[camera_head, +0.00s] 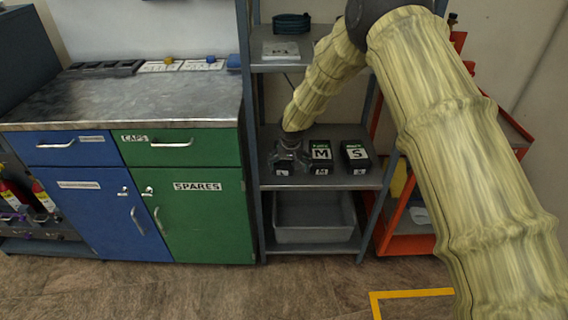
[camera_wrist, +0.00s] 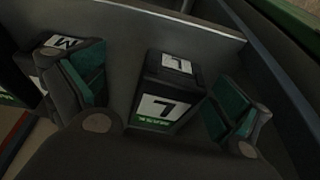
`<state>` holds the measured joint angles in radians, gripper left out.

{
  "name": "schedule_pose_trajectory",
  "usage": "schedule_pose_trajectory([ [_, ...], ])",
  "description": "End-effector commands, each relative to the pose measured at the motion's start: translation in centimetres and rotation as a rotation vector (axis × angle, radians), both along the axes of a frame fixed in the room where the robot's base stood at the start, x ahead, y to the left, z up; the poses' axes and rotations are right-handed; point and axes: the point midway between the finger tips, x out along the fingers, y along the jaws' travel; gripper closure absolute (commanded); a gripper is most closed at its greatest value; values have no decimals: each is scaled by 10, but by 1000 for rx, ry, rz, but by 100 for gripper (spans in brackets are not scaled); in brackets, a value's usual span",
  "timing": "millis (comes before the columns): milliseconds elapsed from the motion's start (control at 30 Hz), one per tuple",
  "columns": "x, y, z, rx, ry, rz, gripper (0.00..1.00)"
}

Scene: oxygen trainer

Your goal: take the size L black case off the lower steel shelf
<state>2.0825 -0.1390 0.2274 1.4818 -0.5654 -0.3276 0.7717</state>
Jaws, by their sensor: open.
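The size L black case (camera_wrist: 167,92) stands on the lower steel shelf (camera_head: 338,182), at the left end of a row of black cases. The wrist view shows its white L labels and a green strip. In the head view my gripper (camera_head: 289,160) is over it and hides most of it; only its low front with the L label (camera_head: 283,171) shows. My gripper (camera_wrist: 160,103) is open, with one green-padded finger on each side of the L case. I cannot tell whether either finger touches it.
The M case (camera_head: 321,155) stands close on the right of the L case, and the S case (camera_head: 355,155) farther right. The shelf's left post (camera_head: 252,150) is close to my gripper. A grey bin (camera_head: 314,218) sits below. The upper shelf (camera_head: 300,62) is overhead.

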Motion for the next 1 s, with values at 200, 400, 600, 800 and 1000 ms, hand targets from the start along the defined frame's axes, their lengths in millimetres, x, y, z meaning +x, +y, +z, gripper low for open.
schedule_pose_trajectory([
  [200, 42, 15, 45, -32, -57, -33, 0],
  [400, 56, 18, 53, -44, -72, -47, 0],
  [600, 64, 17, 29, -43, -71, -48, 0],
  [800, 72, 17, 12, -43, -72, -47, 0],
  [1000, 74, 17, 5, -43, -73, -45, 0],
])
